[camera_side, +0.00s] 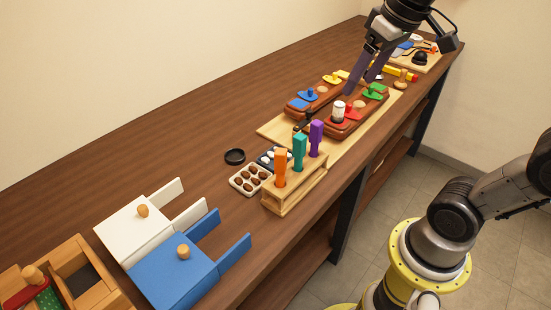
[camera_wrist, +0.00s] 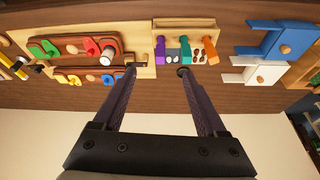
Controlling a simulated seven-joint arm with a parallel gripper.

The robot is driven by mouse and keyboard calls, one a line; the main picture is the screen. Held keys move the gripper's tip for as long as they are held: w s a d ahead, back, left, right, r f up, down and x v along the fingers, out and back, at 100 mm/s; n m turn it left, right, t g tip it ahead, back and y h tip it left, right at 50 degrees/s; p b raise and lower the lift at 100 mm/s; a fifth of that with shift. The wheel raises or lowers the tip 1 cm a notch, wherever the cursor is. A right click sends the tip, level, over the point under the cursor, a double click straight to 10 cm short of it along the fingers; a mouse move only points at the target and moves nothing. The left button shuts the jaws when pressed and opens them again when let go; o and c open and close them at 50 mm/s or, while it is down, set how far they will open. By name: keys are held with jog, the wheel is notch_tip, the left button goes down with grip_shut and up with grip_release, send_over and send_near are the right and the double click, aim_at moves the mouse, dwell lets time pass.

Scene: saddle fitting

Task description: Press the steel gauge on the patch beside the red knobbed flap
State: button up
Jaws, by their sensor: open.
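The red knobbed flap (camera_side: 352,113) is on the near brown block (camera_side: 368,112). A short pale cylinder (camera_side: 338,111), which looks like the steel gauge, stands upright on that block just left of the flap. It also shows in the wrist view (camera_wrist: 106,58). A patch under it is hidden. A round tan patch (camera_side: 359,104) shows between the red flap and the green knobbed flap (camera_side: 374,91). My gripper (camera_side: 361,86) is open and empty, above the blocks in the side view. Both fingers show apart in the wrist view (camera_wrist: 157,71).
The far brown block (camera_side: 295,109) carries blue (camera_side: 308,95) and yellow (camera_side: 333,78) flaps. A rack (camera_side: 285,203) with orange, teal and purple upright pieces stands at the front. White (camera_side: 130,230) and blue (camera_side: 165,275) boxes are at left. The table's back left is clear.

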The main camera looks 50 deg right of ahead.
jog(key=s+a+f+n+t, duration=0.1)
jog(key=s+a+f, duration=0.2)
jog(key=s+f, duration=0.5)
jog(key=shift+f+t, duration=0.2)
jog(key=shift+t, duration=0.1)
jog(key=shift+a, duration=0.1)
